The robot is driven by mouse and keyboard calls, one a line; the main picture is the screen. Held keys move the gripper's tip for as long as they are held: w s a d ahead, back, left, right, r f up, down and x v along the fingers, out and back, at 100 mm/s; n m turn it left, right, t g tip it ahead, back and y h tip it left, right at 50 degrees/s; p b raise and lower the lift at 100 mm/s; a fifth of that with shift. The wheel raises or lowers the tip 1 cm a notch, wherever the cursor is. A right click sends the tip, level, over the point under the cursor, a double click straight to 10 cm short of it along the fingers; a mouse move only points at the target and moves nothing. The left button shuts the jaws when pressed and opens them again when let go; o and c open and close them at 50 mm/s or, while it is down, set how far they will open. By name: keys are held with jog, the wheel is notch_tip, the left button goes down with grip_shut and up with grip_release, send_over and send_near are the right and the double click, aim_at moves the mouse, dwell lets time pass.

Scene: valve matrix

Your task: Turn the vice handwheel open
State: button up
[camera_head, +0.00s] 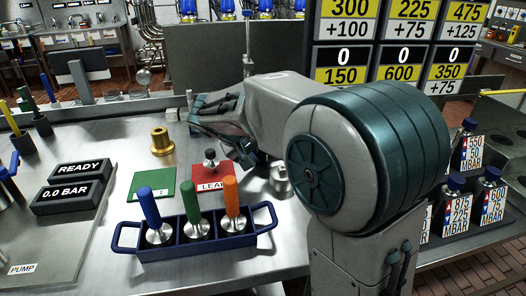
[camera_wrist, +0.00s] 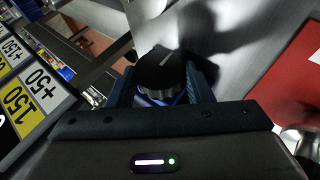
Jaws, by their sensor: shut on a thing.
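A round black knob with a pale line on its top, which looks like the vice handwheel (camera_wrist: 161,72), sits between my fingers in the wrist view. A blue body shows just below it. My gripper (camera_wrist: 162,86) is shut on it, one finger on each side. In the head view my gripper (camera_head: 243,152) is low over the metal table, right of the red mat, partly behind my own arm. The handwheel cannot be made out there, and the vice's jaws are hidden.
A red mat (camera_head: 208,183) with a black-topped metal piece lies close left of my gripper. A green mat (camera_head: 152,184), a brass fitting (camera_head: 161,142) and a blue rack (camera_head: 198,243) with colored-handled tools stand nearby. Labelled bottles (camera_head: 487,200) stand at right.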

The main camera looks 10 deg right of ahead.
jog(key=o, duration=1)
jog(key=p+v, duration=0.1)
jog(key=v, duration=1.2)
jog(key=shift+r, duration=0.4)
jog(key=shift+s+a+p, duration=0.1)
jog(key=shift+p, duration=0.2)
